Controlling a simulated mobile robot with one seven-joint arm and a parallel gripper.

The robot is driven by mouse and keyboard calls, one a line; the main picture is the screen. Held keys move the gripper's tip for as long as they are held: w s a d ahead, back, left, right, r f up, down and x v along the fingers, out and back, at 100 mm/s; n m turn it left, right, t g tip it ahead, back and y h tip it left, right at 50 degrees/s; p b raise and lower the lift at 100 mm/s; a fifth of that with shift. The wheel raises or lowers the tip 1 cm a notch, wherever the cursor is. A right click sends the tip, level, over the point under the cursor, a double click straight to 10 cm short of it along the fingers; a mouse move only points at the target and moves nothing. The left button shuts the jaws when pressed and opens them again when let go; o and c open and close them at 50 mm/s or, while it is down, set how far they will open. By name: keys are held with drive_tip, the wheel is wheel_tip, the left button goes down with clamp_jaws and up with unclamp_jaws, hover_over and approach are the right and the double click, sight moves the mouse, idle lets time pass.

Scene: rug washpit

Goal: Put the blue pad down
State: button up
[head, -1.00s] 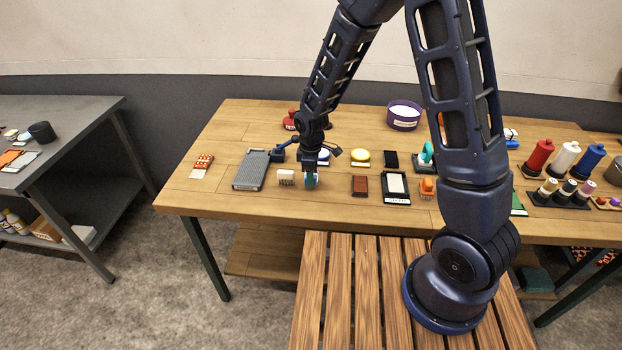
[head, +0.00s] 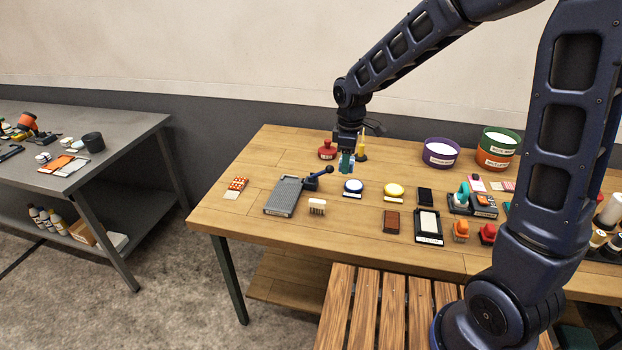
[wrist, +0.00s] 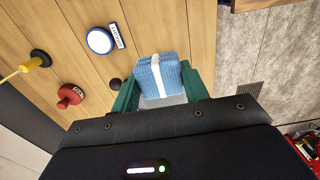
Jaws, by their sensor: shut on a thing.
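The blue pad (wrist: 158,76) is a light blue block with a white band across it. In the wrist view it sits between the green fingers of my gripper (wrist: 160,92). My gripper is shut on it. In the head view my gripper (head: 347,164) points down, held above the wooden table (head: 270,153) behind the round blue-rimmed tin. The pad is mostly hidden by the fingers there.
Below stand a grey slab (head: 284,196), a lever with a dark knob (head: 318,179), a blue-rimmed tin (head: 353,187) and a white brush (head: 317,207). A red stamp (head: 327,149) stands behind. The table's back left is bare.

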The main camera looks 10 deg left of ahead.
drive_tip(key=shift+a+r, duration=0.15)
drive_tip(key=shift+a, duration=0.1)
drive_tip(key=a+r, duration=0.1)
drive_tip(key=a, duration=2)
hover_over(228, 208)
drive_tip(key=f, duration=0.1)
wheel_tip(228, 208, down, 20)
drive_tip(key=shift+r, duration=0.1)
drive_tip(key=shift+f, duration=0.2)
drive_tip(key=o, duration=1)
drive_tip(key=shift+c, duration=0.2)
drive_tip(key=shift+r, duration=0.1)
wheel_tip(228, 208, up, 12)
